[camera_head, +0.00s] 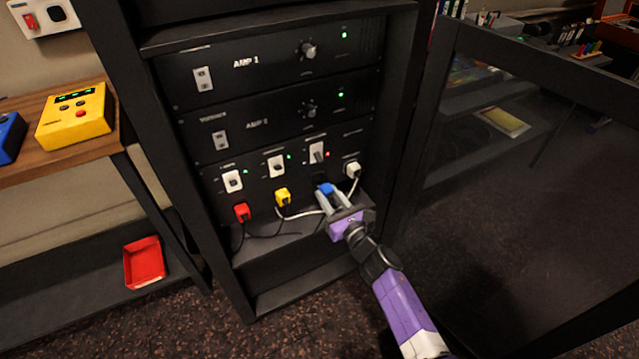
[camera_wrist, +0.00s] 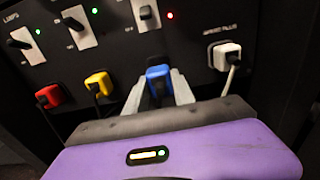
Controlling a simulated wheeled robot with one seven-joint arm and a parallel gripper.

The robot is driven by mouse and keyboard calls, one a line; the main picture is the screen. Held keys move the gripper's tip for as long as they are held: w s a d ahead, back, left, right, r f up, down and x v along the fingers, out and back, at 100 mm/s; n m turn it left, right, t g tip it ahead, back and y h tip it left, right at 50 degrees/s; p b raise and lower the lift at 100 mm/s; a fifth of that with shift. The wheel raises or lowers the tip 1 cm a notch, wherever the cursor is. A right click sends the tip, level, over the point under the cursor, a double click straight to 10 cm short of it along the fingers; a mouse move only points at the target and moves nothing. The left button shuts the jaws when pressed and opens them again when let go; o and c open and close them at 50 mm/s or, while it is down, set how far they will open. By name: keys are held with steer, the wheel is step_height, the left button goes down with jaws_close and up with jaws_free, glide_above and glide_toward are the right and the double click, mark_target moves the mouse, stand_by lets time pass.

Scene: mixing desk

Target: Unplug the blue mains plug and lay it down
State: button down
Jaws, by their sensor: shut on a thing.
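The blue mains plug (camera_head: 326,188) is between the fingers of my gripper (camera_head: 328,194), in front of the lower rack panel. In the wrist view the blue plug (camera_wrist: 159,79) sits between the two grey fingertips (camera_wrist: 160,88), which are shut on its sides. A dark socket patch (camera_head: 319,181) shows just above and behind the plug. I cannot tell whether its pins are fully clear of the panel. The switch (camera_head: 317,153) above it has a red light beside it. The plug's cord is mostly hidden by my gripper.
Red (camera_head: 241,212), yellow (camera_head: 283,196) and white (camera_head: 352,169) plugs sit in the same panel, with cords hanging close by. A rack shelf (camera_head: 262,243) lies below them. A red tray (camera_head: 144,262) is at the lower left. Rack posts stand at both sides.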

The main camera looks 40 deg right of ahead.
steer(key=shift+v, duration=1.1)
steer(key=s+d+f+b, duration=0.3)
steer(key=s+f+b, duration=0.5)
steer(key=f+b, duration=0.35)
steer(key=shift+w+a+f+b+x, duration=0.1)
steer(key=shift+a+f+b+x, duration=0.35)
steer(key=shift+x, duration=1.55)
steer(key=shift+w+a+f+b+x, duration=0.15)
steer(key=shift+b+x, duration=0.45)
steer(key=shift+x, duration=1.4)
steer(key=shift+w+a+f+b+x, duration=0.15)
steer(key=shift+a+b+x, duration=0.35)
steer(key=shift+x, duration=1.5)
steer(key=shift+s+d, duration=0.1)
